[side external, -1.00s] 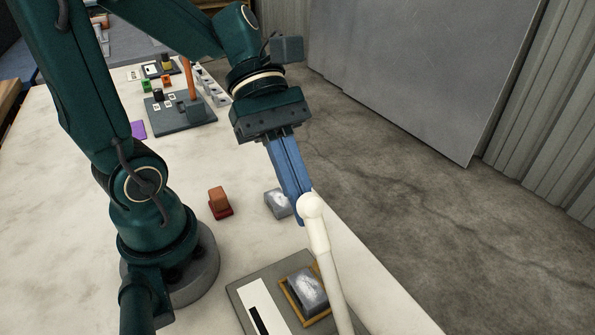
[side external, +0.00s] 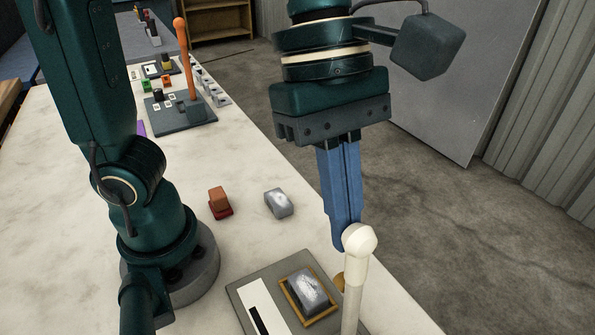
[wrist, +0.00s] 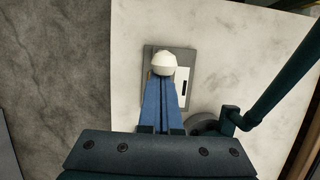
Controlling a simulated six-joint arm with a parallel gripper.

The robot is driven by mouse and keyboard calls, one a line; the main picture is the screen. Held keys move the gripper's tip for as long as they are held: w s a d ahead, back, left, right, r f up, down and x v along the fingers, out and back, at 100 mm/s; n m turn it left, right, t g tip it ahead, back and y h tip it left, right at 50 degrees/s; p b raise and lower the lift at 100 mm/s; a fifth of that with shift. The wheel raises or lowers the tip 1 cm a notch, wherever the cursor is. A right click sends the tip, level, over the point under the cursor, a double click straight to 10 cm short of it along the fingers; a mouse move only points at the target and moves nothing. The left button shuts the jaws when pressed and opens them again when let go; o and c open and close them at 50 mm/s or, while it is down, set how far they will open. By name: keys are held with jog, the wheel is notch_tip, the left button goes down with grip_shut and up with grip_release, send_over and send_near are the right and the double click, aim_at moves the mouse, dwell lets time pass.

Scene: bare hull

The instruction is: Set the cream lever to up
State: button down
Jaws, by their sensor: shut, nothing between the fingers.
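The cream lever (side external: 353,285) rises from the near right of a grey base plate (side external: 240,290) and has a round knob (side external: 360,240) on top. It looks close to upright in the side view; its foot is cut off by the frame. My gripper (side external: 345,243) is shut and empty, its blue fingers pointing down with the tips right at the knob, touching or nearly so. In the wrist view the knob (wrist: 163,63) lies just past the fingertips (wrist: 161,78) and covers part of the plate.
On the plate are a silvery block in a yellow frame (side external: 290,296) and a white strip with a black slot (side external: 262,305). A red-brown block (side external: 220,202) and another silvery block (side external: 278,203) lie beyond. An orange lever (side external: 185,60) stands farther back. The table edge is close on the right.

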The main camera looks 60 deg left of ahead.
jog(key=shift+d+r, duration=0.2)
jog(key=shift+d, duration=0.75)
